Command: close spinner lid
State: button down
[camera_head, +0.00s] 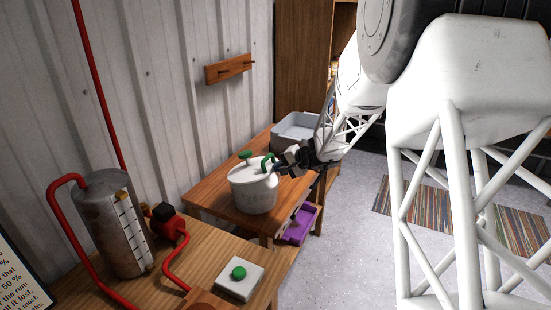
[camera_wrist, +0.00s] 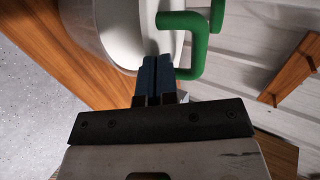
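The white spinner (camera_head: 254,197) stands on the wooden table. Its pale lid (camera_head: 246,168) lies over the top; I cannot tell whether it sits fully down. A green knob (camera_head: 246,154) is on the lid's left, and a bent green handle (camera_head: 268,160) is at its right. My gripper (camera_head: 281,167) is at the lid's right edge, next to the handle. In the wrist view its blue fingertips (camera_wrist: 157,62) are together, with no object visible between them. They point at the white lid (camera_wrist: 130,30), and the green handle (camera_wrist: 200,40) is close on their right, its lower end near the fingertips.
A grey tray (camera_head: 296,130) stands behind the spinner, and a purple bin (camera_head: 299,225) sits low beside the table. A metal tank (camera_head: 115,222) with red pipes and a green button box (camera_head: 239,276) are in front. A peg rack (camera_head: 230,69) hangs on the wall.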

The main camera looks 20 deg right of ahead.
notch_tip(320, 180, down, 6)
jog(key=d+t+y, duration=0.1)
jog(key=shift+s, duration=0.45)
dwell(0.6)
jog(key=r+v, duration=0.1)
jog(key=v, duration=1.1)
jog(key=shift+w+a+r, duration=0.2)
jog(key=shift+r, duration=0.15)
